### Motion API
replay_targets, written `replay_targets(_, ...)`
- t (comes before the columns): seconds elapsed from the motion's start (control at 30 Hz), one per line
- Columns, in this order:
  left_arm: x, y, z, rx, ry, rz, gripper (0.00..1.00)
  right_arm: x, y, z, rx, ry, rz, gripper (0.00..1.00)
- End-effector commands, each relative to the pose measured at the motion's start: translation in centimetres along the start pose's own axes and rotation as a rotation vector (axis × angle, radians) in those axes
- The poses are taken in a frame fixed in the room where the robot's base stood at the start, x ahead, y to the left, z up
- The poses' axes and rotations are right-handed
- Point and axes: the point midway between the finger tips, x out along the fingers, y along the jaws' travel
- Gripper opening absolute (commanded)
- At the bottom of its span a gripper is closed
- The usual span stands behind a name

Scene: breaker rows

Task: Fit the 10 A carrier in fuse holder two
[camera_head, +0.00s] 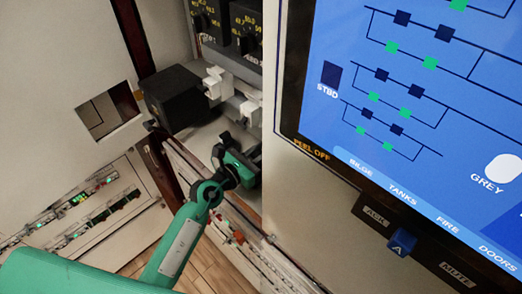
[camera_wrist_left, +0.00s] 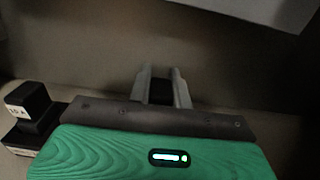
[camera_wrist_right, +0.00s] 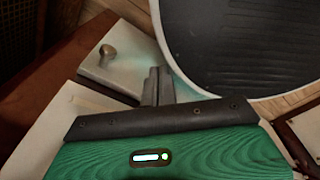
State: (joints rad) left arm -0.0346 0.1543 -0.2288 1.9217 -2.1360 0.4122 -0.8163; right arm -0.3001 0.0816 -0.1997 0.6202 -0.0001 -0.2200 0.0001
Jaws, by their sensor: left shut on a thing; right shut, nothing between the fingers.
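My left gripper (camera_wrist_left: 163,76) is shut on a small dark thing (camera_wrist_left: 161,93), mostly hidden between the fingers; its rating cannot be read. In the head view my left arm reaches up to the shelf, and its gripper (camera_head: 244,160) is just below the white holders, its fingertips hard to make out. Pale grey and white fuse holders (camera_head: 217,84) stand beside a black box; another pale one (camera_head: 250,110) is nearer the gripper. Which is holder two cannot be told. My right gripper (camera_wrist_right: 157,84) is shut and empty, seen only in its own wrist view.
A black block (camera_wrist_left: 28,101) with a small pale label stands left of my left gripper. The black box (camera_head: 178,96) is left of the holders. A large screen (camera_head: 420,110) fills the right. A dark round surface with a grey rim (camera_wrist_right: 250,45) is near my right gripper.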

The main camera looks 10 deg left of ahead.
Motion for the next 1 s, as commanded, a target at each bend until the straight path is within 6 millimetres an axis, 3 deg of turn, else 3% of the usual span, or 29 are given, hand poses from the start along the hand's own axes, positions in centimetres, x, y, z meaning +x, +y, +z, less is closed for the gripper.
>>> replay_targets(1.0,0.0,0.0,-2.7,-0.001,0.0,-0.001,0.0,2.0,-0.3,0.1,0.001,0.0,-0.003,0.0)
